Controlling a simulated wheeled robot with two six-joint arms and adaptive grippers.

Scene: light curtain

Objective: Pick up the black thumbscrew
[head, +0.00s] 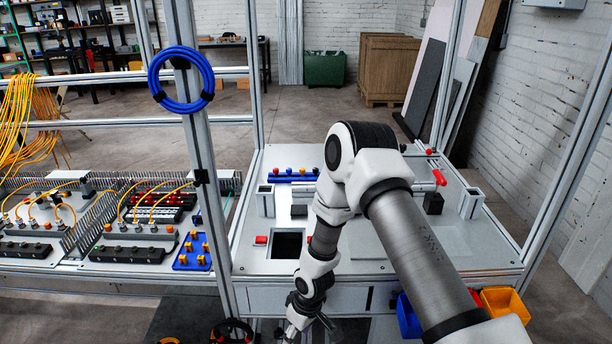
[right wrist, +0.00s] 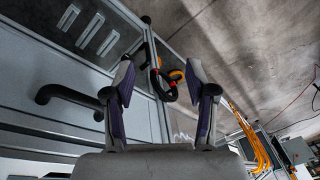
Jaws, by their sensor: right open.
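Small knobs of different colours stand in a row on a blue rack (head: 292,179) at the back left of the white work table. The knob at its right end (head: 315,171) looks dark and may be the black thumbscrew, but it is too small to be sure. My right gripper (head: 308,326) hangs low in front of the table, well below and apart from the rack. In the right wrist view my right gripper (right wrist: 158,88) is open, with nothing between its fingers. No thumbscrew shows in that view. My left gripper is not in view.
The white table (head: 375,267) has a dark square opening (head: 287,244), a red-handled part (head: 439,177) and black blocks. An aluminium post with a blue cable coil (head: 181,79) stands left of it. A black handle (right wrist: 75,98) and cable loops (right wrist: 165,85) show in the right wrist view.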

